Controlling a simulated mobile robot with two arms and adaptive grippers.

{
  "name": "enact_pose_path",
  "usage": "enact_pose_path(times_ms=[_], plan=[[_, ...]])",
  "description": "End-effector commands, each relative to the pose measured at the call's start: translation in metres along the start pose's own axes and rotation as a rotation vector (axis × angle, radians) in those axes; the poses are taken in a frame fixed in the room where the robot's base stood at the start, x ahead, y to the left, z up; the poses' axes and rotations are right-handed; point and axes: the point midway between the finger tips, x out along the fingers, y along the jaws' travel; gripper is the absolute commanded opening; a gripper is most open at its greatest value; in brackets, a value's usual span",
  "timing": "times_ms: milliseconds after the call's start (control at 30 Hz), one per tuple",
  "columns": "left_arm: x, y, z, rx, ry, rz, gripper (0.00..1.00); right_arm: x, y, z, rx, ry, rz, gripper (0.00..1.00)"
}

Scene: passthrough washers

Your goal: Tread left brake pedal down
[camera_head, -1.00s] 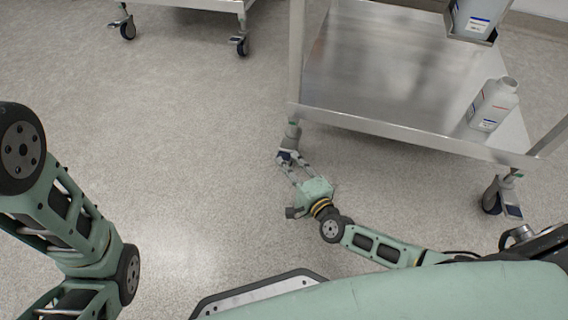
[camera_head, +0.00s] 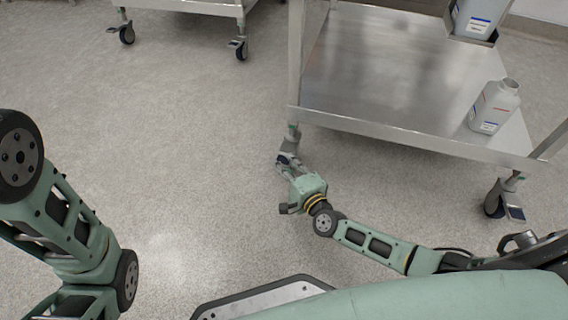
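The steel cart (camera_head: 400,135) stands at the upper right. Its left front caster (camera_head: 291,139) is at the foot of the near left leg, and the brake pedal there is small and partly hidden by my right gripper. My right gripper (camera_head: 286,163) reaches in from the lower right, low by the floor, with its fingertips at this caster. I cannot tell whether they touch the pedal or how far the fingers are apart. The right front caster (camera_head: 495,200) shows its pedal (camera_head: 514,206) sticking out. My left arm is at the left edge; its gripper is out of view.
A white bottle (camera_head: 494,108) stands on the cart's lower shelf near the right. A grey container (camera_head: 478,18) is at the top right. Another cart (camera_head: 190,5) on casters stands at the upper left. The floor (camera_head: 190,160) between is clear.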

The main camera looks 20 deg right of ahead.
Motion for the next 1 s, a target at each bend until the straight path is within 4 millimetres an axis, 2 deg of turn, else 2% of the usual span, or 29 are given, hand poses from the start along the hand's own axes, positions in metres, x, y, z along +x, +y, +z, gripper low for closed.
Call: enact_pose_path(times_ms=[233, 400, 700, 833, 1000], plan=[[-0.008, 0.002, -0.003, 0.000, 0.000, 0.000, 0.00, 0.000, 0.005, -0.001, -0.015, 0.000, -0.014, 0.00], [-0.036, 0.007, -0.013, 0.000, 0.000, 0.001, 0.00, 0.001, 0.017, -0.002, -0.086, 0.001, -0.086, 0.00], [-0.081, 0.016, -0.027, 0.000, -0.003, 0.000, 0.00, 0.003, 0.025, -0.004, -0.239, 0.001, -0.238, 0.00], [-0.090, 0.018, -0.030, 0.000, -0.005, -0.001, 0.00, 0.004, 0.024, -0.004, -0.282, 0.001, -0.280, 0.00], [-0.092, 0.018, -0.030, 0.000, -0.005, -0.001, 0.00, 0.003, 0.022, -0.003, -0.301, 0.000, -0.297, 0.00]])
